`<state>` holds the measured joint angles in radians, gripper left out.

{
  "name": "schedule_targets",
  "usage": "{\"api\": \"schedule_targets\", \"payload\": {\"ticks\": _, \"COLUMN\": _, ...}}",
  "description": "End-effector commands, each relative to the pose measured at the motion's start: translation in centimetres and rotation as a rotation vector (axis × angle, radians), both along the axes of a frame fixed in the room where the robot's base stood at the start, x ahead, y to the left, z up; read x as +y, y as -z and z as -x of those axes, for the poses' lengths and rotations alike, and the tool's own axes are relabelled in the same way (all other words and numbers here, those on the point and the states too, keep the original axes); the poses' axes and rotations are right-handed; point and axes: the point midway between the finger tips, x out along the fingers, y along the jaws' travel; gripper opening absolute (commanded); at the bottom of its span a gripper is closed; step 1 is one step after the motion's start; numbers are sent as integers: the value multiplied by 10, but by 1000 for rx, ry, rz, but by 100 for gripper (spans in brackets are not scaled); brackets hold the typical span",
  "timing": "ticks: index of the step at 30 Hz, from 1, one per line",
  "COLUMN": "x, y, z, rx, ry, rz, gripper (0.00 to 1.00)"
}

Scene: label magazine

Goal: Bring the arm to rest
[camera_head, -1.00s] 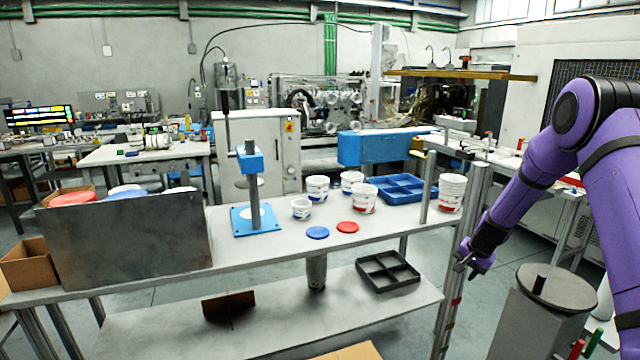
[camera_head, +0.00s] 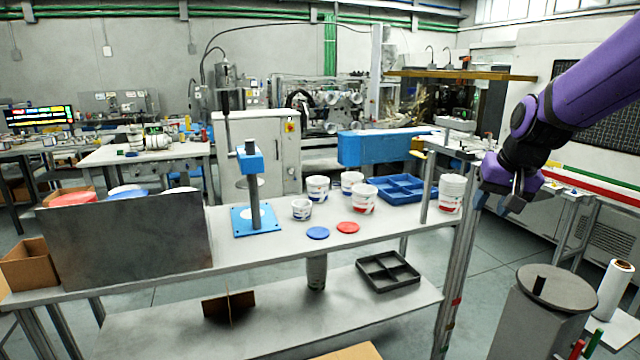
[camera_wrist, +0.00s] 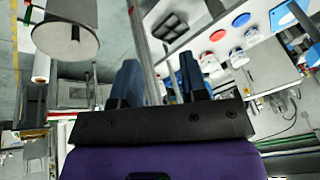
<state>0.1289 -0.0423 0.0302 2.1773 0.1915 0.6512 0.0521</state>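My purple arm (camera_head: 590,85) reaches in from the upper right of the head view. My gripper (camera_head: 516,200) hangs at its end, to the right of the workbench (camera_head: 400,230) and its right-hand post, held clear of the bench top. In the wrist view the two dark fingers of my gripper (camera_wrist: 159,75) stand apart. I see nothing held between them; the metal post behind shows through the gap.
A grey drum (camera_head: 545,320) stands on the floor below my gripper, beside a white roll (camera_head: 613,290).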

Motion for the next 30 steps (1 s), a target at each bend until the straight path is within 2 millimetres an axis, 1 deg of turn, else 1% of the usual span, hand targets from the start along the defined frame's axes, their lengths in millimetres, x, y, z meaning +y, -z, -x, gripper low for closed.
{"api": "schedule_targets", "payload": {"ticks": 1, "x": 4, "y": -11, "z": 16, "rx": -11, "ry": -16, "rz": 11, "gripper": 40}}
{"api": "schedule_targets", "payload": {"ticks": 3, "x": 9, "y": -21, "z": 37, "rx": -19, "ry": -39, "rz": 25, "gripper": 40}}
{"api": "schedule_targets", "payload": {"ticks": 5, "x": 12, "y": -30, "z": 55, "rx": -26, "ry": -58, "rz": 39, "gripper": 40}}
{"api": "schedule_targets", "payload": {"ticks": 9, "x": 19, "y": -45, "z": 98, "rx": -43, "ry": -100, "rz": 69, "gripper": 40}}
{"api": "schedule_targets", "payload": {"ticks": 16, "x": 25, "y": -57, "z": 168, "rx": -70, "ry": -164, "rz": 119, "gripper": 40}}
{"api": "schedule_targets", "payload": {"ticks": 21, "x": 27, "y": -56, "z": 215, "rx": -86, "ry": -204, "rz": 154, "gripper": 40}}
{"api": "schedule_targets", "payload": {"ticks": 25, "x": 27, "y": -53, "z": 240, "rx": -94, "ry": -224, "rz": 174, "gripper": 40}}
{"api": "schedule_targets", "payload": {"ticks": 27, "x": 26, "y": -51, "z": 248, "rx": -98, "ry": -232, "rz": 182, "gripper": 40}}
{"api": "schedule_targets", "payload": {"ticks": 30, "x": 26, "y": -49, "z": 255, "rx": -100, "ry": -238, "rz": 188, "gripper": 40}}
